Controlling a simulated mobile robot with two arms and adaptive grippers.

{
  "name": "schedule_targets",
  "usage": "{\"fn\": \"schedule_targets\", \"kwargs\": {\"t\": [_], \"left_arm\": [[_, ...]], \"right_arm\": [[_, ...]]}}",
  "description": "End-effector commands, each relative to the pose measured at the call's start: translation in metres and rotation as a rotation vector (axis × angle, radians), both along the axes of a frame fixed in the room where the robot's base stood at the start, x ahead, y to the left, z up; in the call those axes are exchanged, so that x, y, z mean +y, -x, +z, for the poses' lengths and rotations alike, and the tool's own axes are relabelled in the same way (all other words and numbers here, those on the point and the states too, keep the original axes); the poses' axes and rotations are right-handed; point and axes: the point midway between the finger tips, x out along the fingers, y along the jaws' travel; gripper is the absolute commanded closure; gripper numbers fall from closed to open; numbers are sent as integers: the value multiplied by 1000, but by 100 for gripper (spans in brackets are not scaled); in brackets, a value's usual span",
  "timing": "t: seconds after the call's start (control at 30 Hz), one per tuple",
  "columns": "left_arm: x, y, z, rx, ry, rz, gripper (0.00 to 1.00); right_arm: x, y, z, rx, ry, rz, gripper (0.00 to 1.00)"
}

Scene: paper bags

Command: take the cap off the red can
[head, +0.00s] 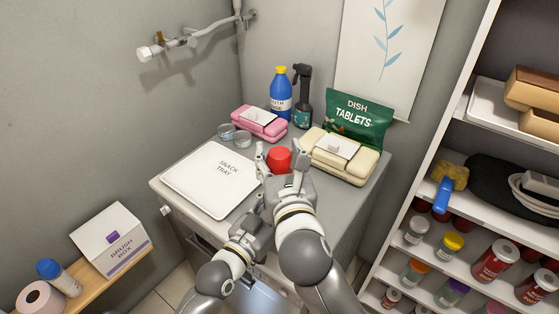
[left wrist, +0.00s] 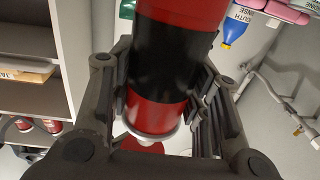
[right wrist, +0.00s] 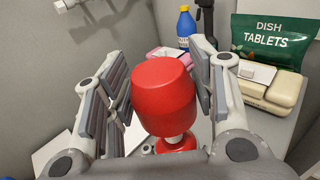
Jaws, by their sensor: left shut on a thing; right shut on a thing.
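In the right wrist view, a rounded red cap (right wrist: 162,92) is between the fingers of my right gripper (right wrist: 160,100), which is shut on it. In the head view the cap (head: 279,160) is between the fingers of my right gripper (head: 281,162) above the counter. The red can (left wrist: 165,60), with a black band and a silvery rim, is in my left gripper (left wrist: 160,100), shut on its body. In the head view the right gripper mostly hides that gripper and the can. I cannot tell whether cap and can touch.
A white snack tray (head: 205,180) lies left on the counter. Shelves stand right.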

Motion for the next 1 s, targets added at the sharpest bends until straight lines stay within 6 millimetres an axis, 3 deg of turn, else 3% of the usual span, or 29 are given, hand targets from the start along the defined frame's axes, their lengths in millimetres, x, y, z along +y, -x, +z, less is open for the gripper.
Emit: {"fn": "schedule_targets", "kwargs": {"t": [0.03,0.07,0.23,0.67,1.0], "left_arm": [[0,0,0,0,0,0,99],[0,0,0,0,0,0,53],[0,0,0,0,0,0,32],[3,5,-1,1,-1,0,31],[36,57,-1,3,-3,-1,31]], "right_arm": [[0,0,0,0,0,0,77],[0,0,0,0,0,0,77],[0,0,0,0,0,0,77],[0,0,0,0,0,0,77],[0,0,0,0,0,0,77]]}}
